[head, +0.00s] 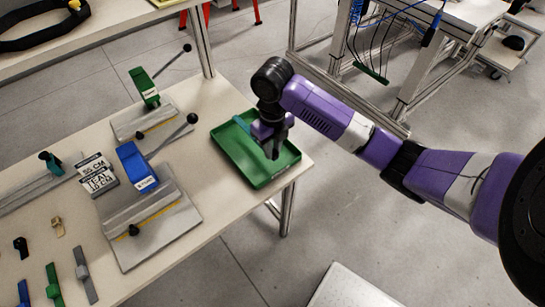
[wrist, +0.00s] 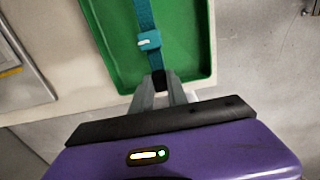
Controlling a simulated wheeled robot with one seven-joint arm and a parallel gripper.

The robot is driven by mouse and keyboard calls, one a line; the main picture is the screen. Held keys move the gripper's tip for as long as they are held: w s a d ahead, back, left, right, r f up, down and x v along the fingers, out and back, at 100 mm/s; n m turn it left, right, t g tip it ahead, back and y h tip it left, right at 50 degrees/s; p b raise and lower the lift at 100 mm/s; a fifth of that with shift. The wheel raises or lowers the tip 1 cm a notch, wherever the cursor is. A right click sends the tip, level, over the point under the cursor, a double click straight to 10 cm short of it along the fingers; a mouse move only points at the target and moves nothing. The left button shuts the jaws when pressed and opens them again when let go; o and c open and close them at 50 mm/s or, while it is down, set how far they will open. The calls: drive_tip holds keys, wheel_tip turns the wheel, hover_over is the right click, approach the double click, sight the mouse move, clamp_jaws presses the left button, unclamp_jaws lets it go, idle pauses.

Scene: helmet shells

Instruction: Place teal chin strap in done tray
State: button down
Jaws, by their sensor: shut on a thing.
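The teal chin strap (wrist: 144,15), with a teal buckle (wrist: 149,41), stretches away from my gripper (wrist: 159,82) over the green tray in the wrist view. In the head view a bit of the strap (head: 242,124) shows at the left of my gripper (head: 272,152). My gripper is shut on the strap's near end and points down over the tray. The green tray (head: 227,160) lies at the table's right corner; its rim also shows in the wrist view (wrist: 103,45). I cannot tell whether the strap touches the tray floor.
A blue clamp fixture (head: 137,167) and a green one (head: 145,88) stand on metal plates left of the tray. Label cards (head: 97,174) lie further left. Several small straps or clips, one green (head: 54,285), lie at the front left. Bare table surrounds the tray's left side.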

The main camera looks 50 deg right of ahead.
sight(273, 166)
drive_tip(key=shift+f, duration=2.6)
drive_tip(key=shift+f, duration=0.1)
drive_tip(key=c, duration=1.3)
unclamp_jaws()
